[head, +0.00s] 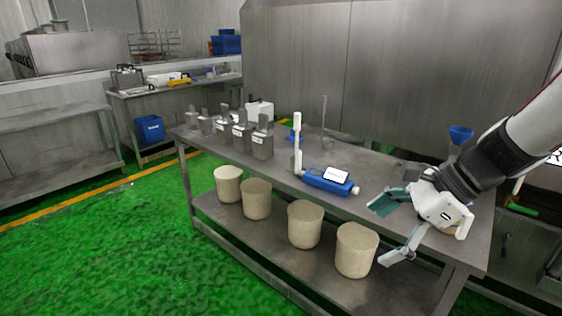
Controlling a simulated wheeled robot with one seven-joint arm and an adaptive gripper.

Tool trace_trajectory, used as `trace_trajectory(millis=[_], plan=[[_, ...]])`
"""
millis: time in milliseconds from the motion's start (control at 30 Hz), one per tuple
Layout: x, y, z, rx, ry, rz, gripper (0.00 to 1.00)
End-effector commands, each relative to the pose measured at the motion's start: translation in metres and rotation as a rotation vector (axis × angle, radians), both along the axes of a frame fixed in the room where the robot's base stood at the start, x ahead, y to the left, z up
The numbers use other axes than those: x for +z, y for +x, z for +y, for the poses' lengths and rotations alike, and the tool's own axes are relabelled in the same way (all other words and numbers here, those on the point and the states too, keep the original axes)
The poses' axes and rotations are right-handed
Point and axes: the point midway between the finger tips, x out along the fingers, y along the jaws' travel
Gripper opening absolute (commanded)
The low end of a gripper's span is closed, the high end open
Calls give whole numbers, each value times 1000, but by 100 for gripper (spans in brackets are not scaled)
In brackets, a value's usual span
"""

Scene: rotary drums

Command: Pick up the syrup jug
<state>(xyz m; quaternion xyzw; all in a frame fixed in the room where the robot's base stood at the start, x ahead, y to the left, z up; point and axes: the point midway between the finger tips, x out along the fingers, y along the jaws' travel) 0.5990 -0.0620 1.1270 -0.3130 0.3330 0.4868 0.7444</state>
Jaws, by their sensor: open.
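My gripper (392,230) is open and empty at the right end of the metal table (370,176). Its two teal-padded fingers are spread wide, pointing left, at the table's front edge. No thing is clearly marked as the syrup jug, and I cannot tell which one it is. Several grey metal jug-like containers (242,138) stand upright in a row at the table's left end, well away from my gripper. Several beige tubs (305,224) stand on the lower shelf. My gripper and arm hide part of the table's right end.
Green floor (150,235) is free at the left. A large metal wall (400,75) rises behind.

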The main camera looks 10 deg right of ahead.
Motion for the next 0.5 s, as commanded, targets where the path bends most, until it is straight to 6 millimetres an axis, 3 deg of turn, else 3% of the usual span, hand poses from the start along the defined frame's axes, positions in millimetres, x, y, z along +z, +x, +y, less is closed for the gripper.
trace_trajectory(millis=[33,167,267,400,500], plan=[[-20,17,-20,-143,107,44,89],[-49,51,-71,-503,405,138,89],[-71,70,-120,-768,655,194,89],[-105,80,-202,-1106,1040,246,89],[-130,73,-262,-1302,1328,259,89]])
